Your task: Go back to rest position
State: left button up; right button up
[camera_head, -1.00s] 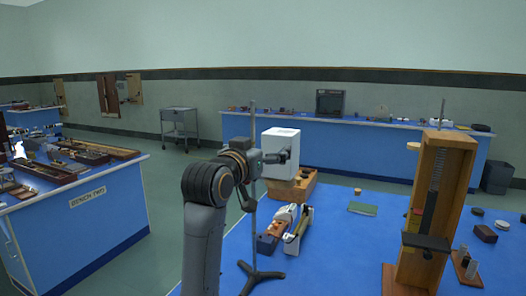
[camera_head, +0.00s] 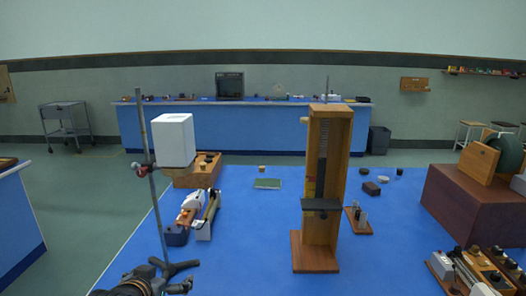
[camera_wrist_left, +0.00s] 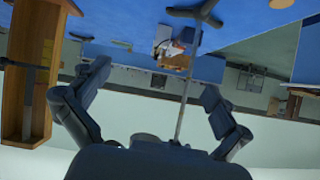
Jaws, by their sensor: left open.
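My left gripper (camera_head: 178,286) is low at the bottom left of the head view, near the foot of the metal stand (camera_head: 157,200). In the left wrist view its two fingers (camera_wrist_left: 150,108) are spread apart with nothing held between them. That view is upside down, and the stand's rod (camera_wrist_left: 186,85) shows beyond the fingers. The white box (camera_head: 174,139) is beside the upper part of the stand, apart from the gripper. My right gripper is in neither view.
A blue-topped bench (camera_head: 240,245) fills the foreground. A tall wooden scale stand (camera_head: 326,180) stands at its middle, with a dark red box (camera_head: 462,205) at the right. A green booklet (camera_head: 267,184) lies farther back. A trolley (camera_head: 63,122) stands by the far wall.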

pick_arm(q)
jog(key=s+d+f+g, duration=0.1)
jog(key=s+f+g, duration=0.2)
jog(key=s+f, duration=0.55)
jog(key=s+d+f+g, duration=0.15)
jog(key=s+f, duration=0.35)
jog(key=s, duration=0.7)
jog(key=s+f+g, duration=0.4)
jog(key=s+f, duration=0.3)
jog(key=s, duration=0.3)
notch_tip(320, 180, down, 24)
jog(key=m, duration=0.1)
jog(key=s+a+f+g, duration=0.2)
jog(key=s+a+f, duration=0.1)
jog(key=s+f, duration=1.4)
jog(key=shift+s+f, duration=0.35)
jog(key=shift+a, duration=0.1)
